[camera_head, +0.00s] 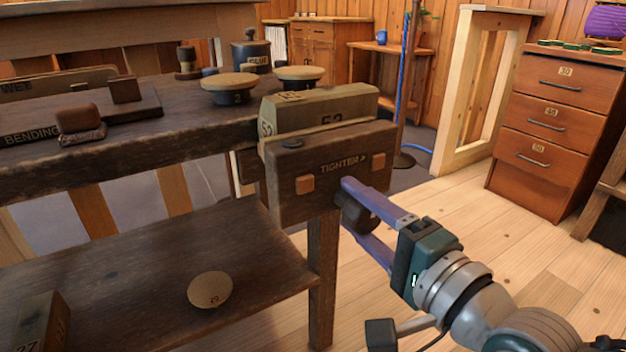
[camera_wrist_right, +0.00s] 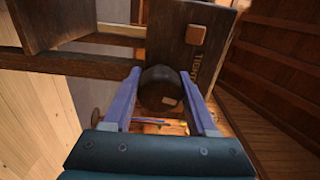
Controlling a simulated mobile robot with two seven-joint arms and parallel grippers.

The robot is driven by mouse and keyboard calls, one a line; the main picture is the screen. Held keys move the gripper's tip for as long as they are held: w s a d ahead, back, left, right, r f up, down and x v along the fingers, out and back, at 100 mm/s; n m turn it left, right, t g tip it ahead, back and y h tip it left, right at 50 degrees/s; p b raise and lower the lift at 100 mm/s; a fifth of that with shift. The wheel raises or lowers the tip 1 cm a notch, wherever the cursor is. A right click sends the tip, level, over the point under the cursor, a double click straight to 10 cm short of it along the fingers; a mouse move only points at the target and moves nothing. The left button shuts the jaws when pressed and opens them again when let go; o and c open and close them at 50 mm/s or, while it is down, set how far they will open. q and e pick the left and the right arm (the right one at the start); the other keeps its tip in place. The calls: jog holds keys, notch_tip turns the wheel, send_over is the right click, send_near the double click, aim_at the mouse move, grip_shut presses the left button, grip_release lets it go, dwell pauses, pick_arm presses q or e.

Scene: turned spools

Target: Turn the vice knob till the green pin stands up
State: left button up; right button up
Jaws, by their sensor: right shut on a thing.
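The vice's dark wooden front jaw (camera_head: 330,172), marked TIGHTER with an arrow, is at the bench end. Its dark round knob (camera_head: 360,215) sticks out below the lettering. My right gripper (camera_head: 347,204) is shut on the knob, with one purple finger above and one below in the head view. In the right wrist view the knob (camera_wrist_right: 160,90) sits between both fingers. A small dark piece (camera_head: 292,143) lies at the jaw's top left; I cannot tell whether it is the pin. No upright green pin shows. My left gripper is out of view.
A pale block marked 52 (camera_head: 320,112) stands behind the front jaw. Round-topped spools (camera_head: 229,84), a glue pot (camera_head: 251,52) and a bending jig (camera_head: 80,125) are on the bench. A lower shelf (camera_head: 150,270) runs underneath. The floor right of the vice is clear up to the drawers (camera_head: 556,130).

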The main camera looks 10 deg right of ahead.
jog(key=m, duration=0.1)
jog(key=m+b, duration=0.1)
jog(key=m, duration=0.1)
jog(key=shift+r, duration=0.25)
jog(key=shift+r+m+b, duration=0.1)
jog(key=shift+m+b, duration=0.35)
jog(key=shift+m, duration=0.95)
jog(key=o, duration=1)
jog(key=shift+s, duration=0.1)
jog(key=o, duration=0.3)
jog(key=shift+s+d, duration=0.1)
jog(key=shift+s, duration=0.15)
jog(key=shift+o, duration=0.3)
jog(key=shift+w, duration=0.1)
jog(key=shift+f, duration=0.2)
jog(key=p+v, duration=0.2)
jog(key=v, duration=0.8)
